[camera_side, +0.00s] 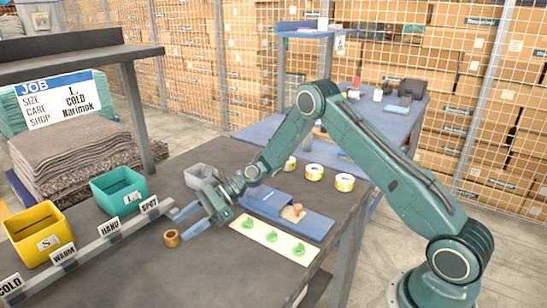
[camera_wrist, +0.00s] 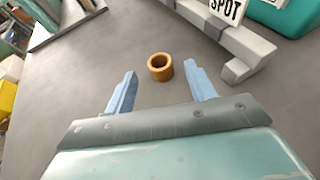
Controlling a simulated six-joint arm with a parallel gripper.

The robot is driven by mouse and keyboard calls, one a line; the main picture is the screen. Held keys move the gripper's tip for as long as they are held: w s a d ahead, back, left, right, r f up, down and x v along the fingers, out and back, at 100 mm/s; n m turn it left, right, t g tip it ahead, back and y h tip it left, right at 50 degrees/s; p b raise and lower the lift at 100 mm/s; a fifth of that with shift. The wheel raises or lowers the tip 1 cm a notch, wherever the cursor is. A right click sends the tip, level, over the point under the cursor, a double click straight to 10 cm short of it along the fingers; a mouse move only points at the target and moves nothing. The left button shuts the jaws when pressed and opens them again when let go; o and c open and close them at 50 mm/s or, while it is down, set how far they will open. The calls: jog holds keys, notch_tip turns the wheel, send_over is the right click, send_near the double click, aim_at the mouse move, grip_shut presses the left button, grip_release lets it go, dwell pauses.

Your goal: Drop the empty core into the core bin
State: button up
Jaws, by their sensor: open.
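The empty core is a small brown open ring (camera_side: 172,238) standing on the dark table, and it also shows in the wrist view (camera_wrist: 160,67) with its hole facing up. My gripper (camera_side: 182,226) is open, low over the table close to the core. In the wrist view the core appears between the tips of the two blue fingers, with a gap on each side; nothing is held. A grey open bin (camera_side: 197,172) stands behind my gripper, partly hidden by my arm. It has no readable label, so I cannot tell for sure that it is the core bin.
A yellow bin marked S (camera_side: 38,232) and a green bin marked L (camera_side: 118,188) stand behind a rail (camera_side: 90,250) with COLD, WARM, HAND and SPOT cards. A cream strip with green pieces (camera_side: 273,240) and a blue tray (camera_side: 316,224) lie right. Front table is clear.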

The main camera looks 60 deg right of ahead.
aim_at(166, 237)
jog(key=shift+x, duration=2.55)
jog(key=shift+s, duration=0.1)
jog(key=c, duration=1)
jog(key=shift+r, duration=0.15)
notch_tip(166, 237, up, 20)
jog(key=shift+f, duration=0.15)
